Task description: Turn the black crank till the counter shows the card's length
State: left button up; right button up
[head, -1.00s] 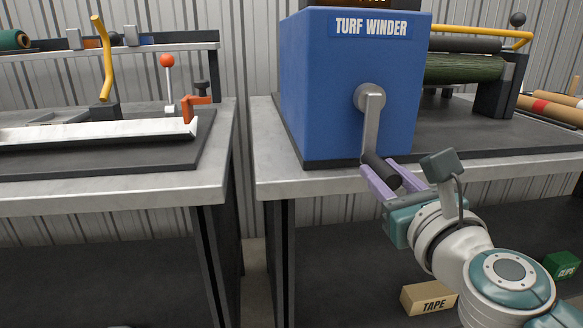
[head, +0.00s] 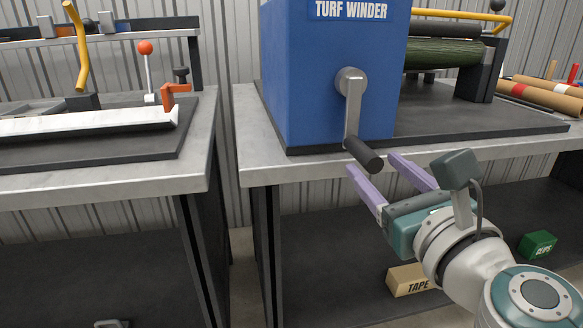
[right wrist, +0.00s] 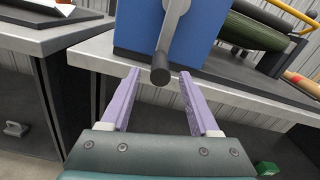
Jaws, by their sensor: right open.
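The blue turf winder (head: 325,85) stands on the right bench. Its grey crank arm (head: 352,110) hangs down and ends in a black crank handle (head: 363,154) that points out toward me. My right gripper (head: 377,167) is open, with purple fingers just below and in front of the handle. In the right wrist view the handle (right wrist: 160,75) shows centred beyond the open fingertips (right wrist: 157,82), with nothing between the fingers. The counter and the card's length cannot be read; the winder's top is cut off. My left gripper is out of view.
The left bench (head: 200,150) holds a white strip (head: 85,122), a yellow lever (head: 77,50) and a red-knobbed lever (head: 147,70). A green turf roll (head: 440,53) lies behind the winder. A tape box (head: 408,281) and a green clips box (head: 537,244) sit below.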

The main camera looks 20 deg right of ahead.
jog(key=v, duration=0.4)
jog(key=shift+s+f+b, duration=0.1)
jog(key=shift+s+b, duration=0.15)
jog(key=shift+b, duration=0.15)
jog(key=shift+s+a, duration=0.15)
jog(key=shift+s, duration=0.35)
